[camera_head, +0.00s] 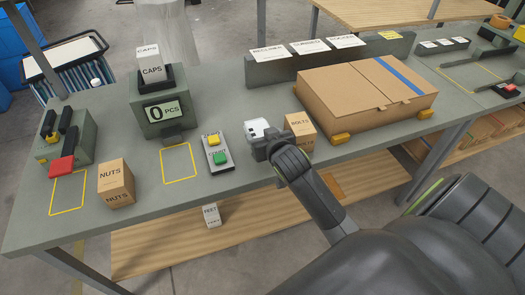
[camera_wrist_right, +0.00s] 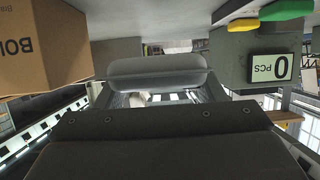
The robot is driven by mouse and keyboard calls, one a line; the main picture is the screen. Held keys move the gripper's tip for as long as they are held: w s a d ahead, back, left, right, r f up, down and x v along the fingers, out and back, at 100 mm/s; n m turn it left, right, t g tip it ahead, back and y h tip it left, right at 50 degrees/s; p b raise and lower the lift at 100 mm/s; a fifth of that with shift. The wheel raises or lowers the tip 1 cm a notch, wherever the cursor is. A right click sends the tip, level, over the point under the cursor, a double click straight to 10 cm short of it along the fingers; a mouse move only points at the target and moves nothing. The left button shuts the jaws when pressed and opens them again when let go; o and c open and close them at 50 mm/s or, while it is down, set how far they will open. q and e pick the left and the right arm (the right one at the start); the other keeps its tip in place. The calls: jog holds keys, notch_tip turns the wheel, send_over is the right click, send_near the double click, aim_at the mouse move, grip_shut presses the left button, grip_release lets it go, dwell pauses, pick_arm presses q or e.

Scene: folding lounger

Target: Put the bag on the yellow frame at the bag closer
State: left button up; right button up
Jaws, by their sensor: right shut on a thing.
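The bag closer (camera_head: 68,138) is a grey-green machine with a red lever at the left of the bench. The yellow frame (camera_head: 67,197) is outlined on the bench in front of it and looks empty. My right gripper (camera_head: 259,135) is above the bench, just left of the carton marked BOLTS (camera_head: 299,132). It is shut on a small white thing (camera_head: 257,127), partly hidden by the gripper; I cannot tell surely that this is the bag. In the right wrist view, my gripper's grey parts (camera_wrist_right: 155,72) fill the middle. My left gripper is not in view.
The NUTS carton (camera_head: 116,184) stands right of the frame. The counter (camera_head: 160,108) reads 0 PCS, with an empty yellow outline (camera_head: 181,163) before it. A button box (camera_head: 217,153) and a large carton (camera_head: 365,95) stand on the bench. A FEET carton (camera_head: 211,215) is on the lower shelf.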

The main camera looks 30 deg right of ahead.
notch_tip(320, 180, down, 4)
jog(key=shift+f, duration=0.2)
jog(key=shift+f+p, duration=0.3)
jog(key=shift+f, duration=0.45)
jog(key=shift+f, duration=0.1)
jog(key=shift+f, duration=0.15)
jog(key=o, duration=1)
jog(key=shift+f+b, duration=0.15)
jog(key=shift+b, duration=0.5)
jog(key=v, duration=1.7)
jog(key=shift+s+a+b, duration=0.15)
jog(key=shift+s+b, duration=0.1)
jog(key=shift+b, duration=0.1)
